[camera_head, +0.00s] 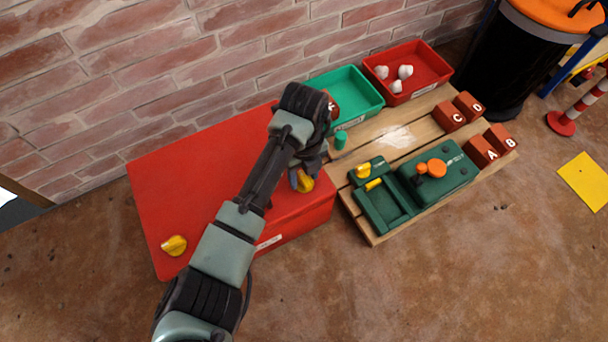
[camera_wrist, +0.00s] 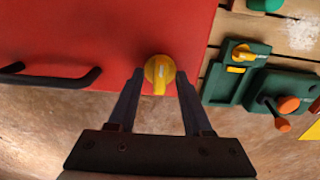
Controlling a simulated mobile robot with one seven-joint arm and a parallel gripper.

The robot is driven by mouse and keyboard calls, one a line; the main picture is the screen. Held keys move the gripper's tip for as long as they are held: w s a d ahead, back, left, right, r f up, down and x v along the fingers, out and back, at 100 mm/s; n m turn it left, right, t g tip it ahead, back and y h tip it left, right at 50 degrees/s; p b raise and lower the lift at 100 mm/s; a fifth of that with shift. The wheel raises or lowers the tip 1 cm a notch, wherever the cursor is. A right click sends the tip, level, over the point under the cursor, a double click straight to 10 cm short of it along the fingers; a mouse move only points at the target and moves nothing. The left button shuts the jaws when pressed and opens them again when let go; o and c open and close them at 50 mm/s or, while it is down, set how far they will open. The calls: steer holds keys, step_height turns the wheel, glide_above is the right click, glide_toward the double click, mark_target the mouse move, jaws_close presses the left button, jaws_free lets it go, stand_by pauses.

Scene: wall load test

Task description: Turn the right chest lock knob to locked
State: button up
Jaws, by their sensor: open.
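The red chest (camera_head: 190,165) stands against the brick wall, its lid down. Its right lock knob (camera_head: 306,183) is yellow, near the chest's right front corner, and is partly covered by my gripper (camera_head: 301,178). In the wrist view the right knob (camera_wrist: 159,70) is round with a grip bar pointing down the picture. My gripper (camera_wrist: 160,78) is open, with its two dark fingers on either side of the knob; I cannot tell whether they touch it. The left lock knob (camera_head: 174,245) is yellow and sits near the chest's left front corner.
To the right, a wooden pallet (camera_head: 384,132) bears a green control box (camera_head: 455,178), a green bin (camera_head: 350,87), a red bin (camera_head: 425,62) and lettered red blocks (camera_head: 450,115). Open floor lies in front.

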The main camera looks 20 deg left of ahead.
jaws_close()
